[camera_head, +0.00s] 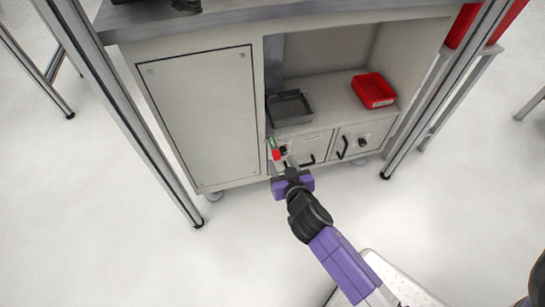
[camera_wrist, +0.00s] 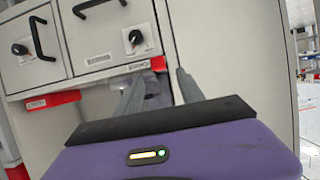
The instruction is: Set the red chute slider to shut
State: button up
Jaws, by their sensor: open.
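The red chute slider (camera_head: 276,155) is a small red block at the cabinet's front, left of the left small door, with a green patch (camera_head: 272,143) just above it. My gripper (camera_head: 284,163) is in front of it, low at the cabinet. In the wrist view a small red piece (camera_wrist: 158,63), which looks like the slider, shows just beyond and between the tips of my gripper (camera_wrist: 160,76). The fingers are apart with nothing held. I cannot tell whether they touch the slider. The slider's track is mostly hidden by the fingers.
The cabinet (camera_head: 205,110) has a large plain door on the left. Two small doors with black handles (camera_head: 342,148) and knobs (camera_head: 362,143) sit right of the slider. A grey tray (camera_head: 290,108) and a red bin (camera_head: 374,90) stand on the shelf above.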

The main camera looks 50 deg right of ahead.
aim_at(277, 153)
jog(key=b+x, duration=0.1)
jog(key=x, duration=0.5)
jog(key=shift+w+d+f, duration=0.15)
jog(key=shift+w+d, duration=0.15)
jog(key=shift+c, duration=0.3)
grip_shut()
dwell(0.9)
